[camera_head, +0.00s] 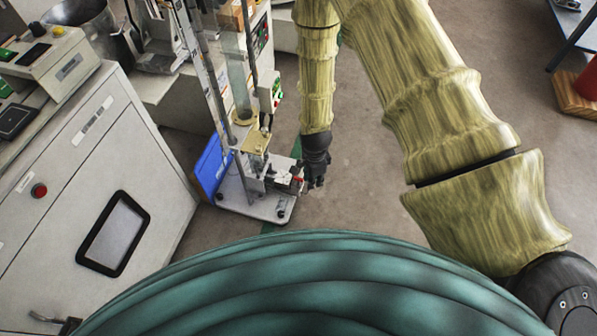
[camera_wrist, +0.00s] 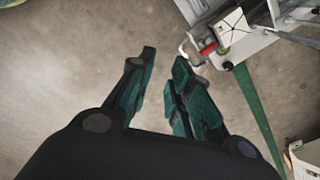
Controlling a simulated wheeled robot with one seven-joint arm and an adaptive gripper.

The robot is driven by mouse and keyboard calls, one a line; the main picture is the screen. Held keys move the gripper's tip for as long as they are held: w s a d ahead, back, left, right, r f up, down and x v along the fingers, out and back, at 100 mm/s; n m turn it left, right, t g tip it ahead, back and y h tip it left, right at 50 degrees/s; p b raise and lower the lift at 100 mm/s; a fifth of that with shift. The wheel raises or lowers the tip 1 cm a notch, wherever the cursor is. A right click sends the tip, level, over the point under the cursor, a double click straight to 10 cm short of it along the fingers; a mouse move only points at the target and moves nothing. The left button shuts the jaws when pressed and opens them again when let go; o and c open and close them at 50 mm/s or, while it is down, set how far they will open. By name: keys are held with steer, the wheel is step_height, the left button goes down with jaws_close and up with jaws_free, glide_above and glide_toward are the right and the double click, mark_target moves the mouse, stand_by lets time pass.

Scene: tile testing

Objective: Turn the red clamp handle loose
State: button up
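The red clamp handle (camera_head: 297,180) is a small red piece at the right side of a test stand (camera_head: 262,203) in the head view. In the wrist view the red handle (camera_wrist: 208,49) lies just beyond and to the right of the right fingertip. My gripper (camera_head: 316,185) points down beside the handle, to its right in the head view. In the wrist view my gripper (camera_wrist: 164,58) is open, with only bare floor showing between its fingers. The handle is outside the fingers; I cannot tell whether the right finger touches it.
A blue panel (camera_head: 211,168) stands at the stand's left side, and tall metal columns rise behind it. A grey cabinet (camera_head: 95,180) fills the left. The floor (camera_head: 365,195) right of my gripper is clear. A green floor stripe (camera_wrist: 254,112) runs below the stand.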

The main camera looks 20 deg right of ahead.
steer(key=w+a+f+m+b, duration=0.2)
steer(key=w+f+m+b, duration=0.3)
steer(key=w+m+b, duration=0.4)
steer(key=f+b, duration=0.2)
steer(key=f+n+b, duration=0.1)
steer(key=f, duration=0.1)
steer(key=w+f+n+b, duration=0.1)
steer(key=f+b, duration=0.1)
steer(key=f, duration=0.1)
steer(key=shift+w+b, duration=0.1)
steer(key=shift+b, duration=0.25)
steer(key=shift+f, duration=1.25)
jaws_close()
